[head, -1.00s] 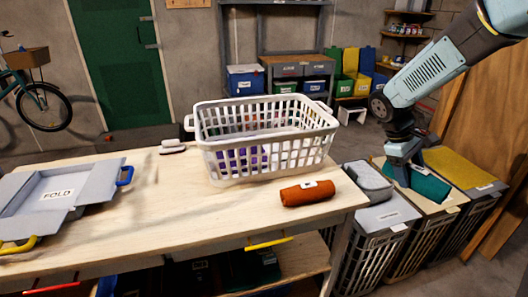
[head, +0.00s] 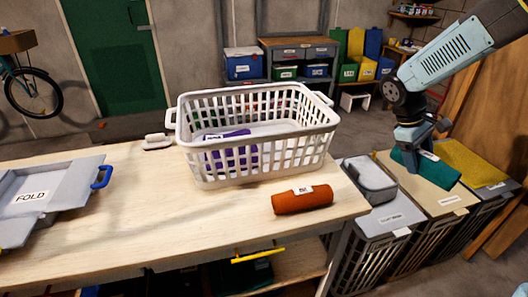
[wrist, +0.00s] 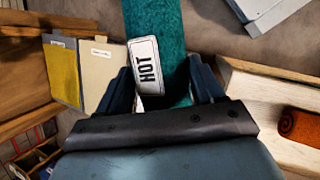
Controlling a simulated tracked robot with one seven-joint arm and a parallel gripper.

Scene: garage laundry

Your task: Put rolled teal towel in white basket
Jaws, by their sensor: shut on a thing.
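The rolled teal towel (head: 440,172) is at the right in the head view, in front of the beige bin lid. My gripper (head: 420,146) is shut on it from above. In the wrist view the teal towel (wrist: 153,20) lies between both fingers of my gripper (wrist: 163,85), with a white "HOT" label on it. It looks raised clear of the lids, though the exact height is hard to judge. The white basket (head: 255,170) stands upright on the wooden table, left of my gripper. A purple folded item (head: 232,155) with a label lies inside it.
A rolled orange towel (head: 302,199) lies on the table in front of the basket. A grey folded item (head: 370,179) rests on the grey-lidded bin, between table and gripper. A yellow cloth (head: 474,162) lies at right. A grey folding board (head: 45,200) is at the table's left.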

